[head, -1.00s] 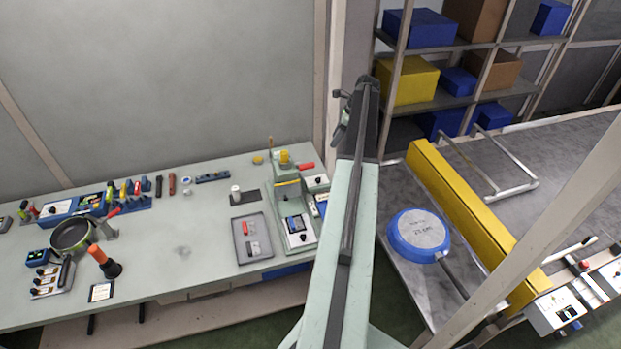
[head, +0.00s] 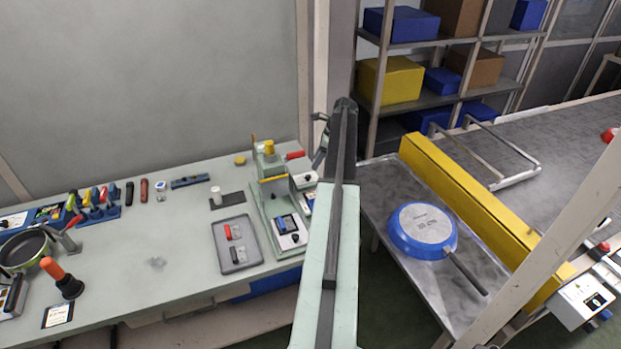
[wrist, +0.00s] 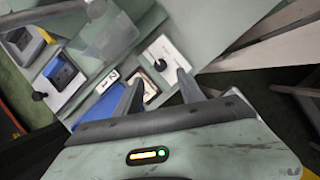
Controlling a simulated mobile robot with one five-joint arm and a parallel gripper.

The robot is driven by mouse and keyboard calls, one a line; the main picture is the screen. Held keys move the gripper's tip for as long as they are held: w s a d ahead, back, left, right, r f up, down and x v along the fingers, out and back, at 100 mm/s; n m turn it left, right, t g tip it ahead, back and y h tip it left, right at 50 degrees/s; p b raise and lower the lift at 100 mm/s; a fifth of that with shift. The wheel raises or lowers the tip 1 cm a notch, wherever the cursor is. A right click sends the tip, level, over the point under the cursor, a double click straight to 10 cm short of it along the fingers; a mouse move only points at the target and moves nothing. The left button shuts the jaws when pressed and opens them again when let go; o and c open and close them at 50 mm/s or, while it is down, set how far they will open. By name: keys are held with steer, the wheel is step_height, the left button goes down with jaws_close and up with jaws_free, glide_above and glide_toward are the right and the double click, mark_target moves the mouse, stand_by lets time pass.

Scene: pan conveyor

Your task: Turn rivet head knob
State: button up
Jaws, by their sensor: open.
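A white panel with a black knob (wrist: 161,64) is in the wrist view, just beyond my fingertips. Its label is too small to read, so I cannot tell if it is the rivet head knob. In the head view, a similar white panel (head: 304,179) is at the right side of the green press (head: 270,185). My gripper (wrist: 159,76) is open and empty, pointing toward the panel, with no visible contact. A cream square plate (wrist: 146,88) shows between the fingers. In the head view, my arm partly hides the gripper.
A grey tray (head: 236,244) is on the bench left of the press. A blue pan (head: 423,230) lies on the metal table right of my arm, beside a yellow beam (head: 480,215).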

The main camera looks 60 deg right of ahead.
mark_target(308, 176)
steer(key=b+x, duration=0.7)
steer(key=x, duration=0.1)
steer(key=shift+r, duration=0.15)
